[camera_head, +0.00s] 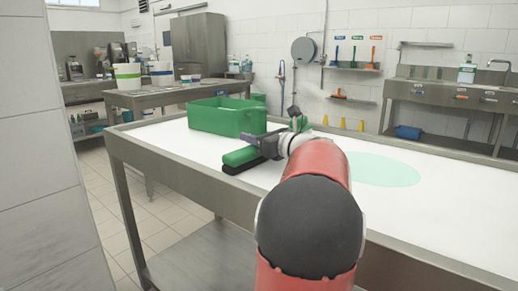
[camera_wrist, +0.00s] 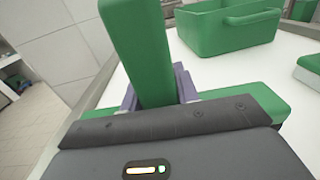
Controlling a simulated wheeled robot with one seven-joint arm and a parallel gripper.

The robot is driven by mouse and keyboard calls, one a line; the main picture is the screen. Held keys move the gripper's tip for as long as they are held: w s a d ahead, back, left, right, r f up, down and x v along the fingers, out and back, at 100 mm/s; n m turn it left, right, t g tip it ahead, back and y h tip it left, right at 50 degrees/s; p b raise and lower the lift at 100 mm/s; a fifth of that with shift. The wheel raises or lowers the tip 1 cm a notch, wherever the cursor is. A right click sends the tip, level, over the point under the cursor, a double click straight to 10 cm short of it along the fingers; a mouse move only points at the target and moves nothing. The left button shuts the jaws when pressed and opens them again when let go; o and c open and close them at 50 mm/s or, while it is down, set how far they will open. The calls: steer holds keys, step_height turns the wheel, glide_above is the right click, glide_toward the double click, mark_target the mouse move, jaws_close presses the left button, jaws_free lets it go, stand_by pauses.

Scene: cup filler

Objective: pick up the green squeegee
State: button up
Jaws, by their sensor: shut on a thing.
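The green squeegee (camera_head: 241,157) is at the left part of the white-topped table in the head view, below the green crate. A dark strip shows along its lower side. My gripper (camera_head: 264,145) is at its right end, with purple-grey fingers. In the wrist view, a long green bar of the squeegee (camera_wrist: 140,50) rises between the fingers of my gripper (camera_wrist: 157,90), which is shut on it. A green crosspiece shows to the right, partly hidden by the dark gripper body. Whether the squeegee touches the table I cannot tell.
A green crate (camera_head: 227,117) stands just behind the squeegee and also shows in the wrist view (camera_wrist: 225,34). Another green thing (camera_wrist: 308,64) lies at the right edge there. A pale green patch (camera_head: 383,170) marks the table (camera_head: 440,205), which is clear on the right.

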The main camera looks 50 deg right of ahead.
steer(key=shift+c, duration=0.8)
steer(key=shift+r, duration=0.1)
step_height(320, 180, up, 20)
steer(key=p, duration=0.4)
steer(key=o, duration=0.5)
jaws_close()
